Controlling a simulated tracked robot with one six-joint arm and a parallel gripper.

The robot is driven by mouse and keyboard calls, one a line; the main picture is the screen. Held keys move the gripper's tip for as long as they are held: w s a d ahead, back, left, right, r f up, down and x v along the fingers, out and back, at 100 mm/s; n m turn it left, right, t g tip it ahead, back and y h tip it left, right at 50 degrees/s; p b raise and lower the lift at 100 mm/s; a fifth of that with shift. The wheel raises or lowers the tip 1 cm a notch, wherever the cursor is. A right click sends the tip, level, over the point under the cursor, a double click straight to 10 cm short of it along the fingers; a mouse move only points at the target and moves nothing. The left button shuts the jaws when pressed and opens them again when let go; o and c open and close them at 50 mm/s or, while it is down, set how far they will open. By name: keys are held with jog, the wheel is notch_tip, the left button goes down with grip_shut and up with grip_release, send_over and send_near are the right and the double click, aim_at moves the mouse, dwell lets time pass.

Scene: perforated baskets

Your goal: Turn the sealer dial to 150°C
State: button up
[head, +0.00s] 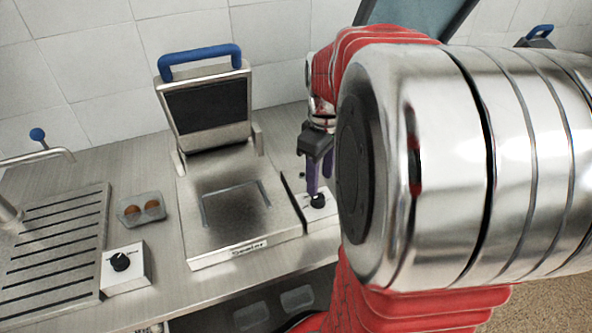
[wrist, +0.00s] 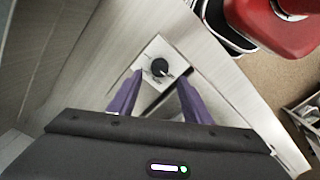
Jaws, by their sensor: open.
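The sealer (head: 225,215) stands on the counter with its lid raised and a blue handle on top. A black dial (head: 317,200) on a small white box sits at its right side. It also shows in the wrist view (wrist: 160,67), with a pale pointer line toward the lower right; the scale is too small to read. My gripper (head: 319,177) is just above this dial, pointing down. In the wrist view my gripper (wrist: 160,79) has its two purple fingers apart, one on each side of the dial. I cannot tell whether either finger touches it.
A second white box with a black dial (head: 120,262) stands left of the sealer. A clear tray (head: 129,219) with two brown round items is behind it. A slotted metal drainer (head: 60,245) lies at far left. My arm hides the counter's right side.

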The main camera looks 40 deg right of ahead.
aim_at(319, 197)
jog(key=shift+f, duration=3.15)
jog(key=shift+c, duration=0.3)
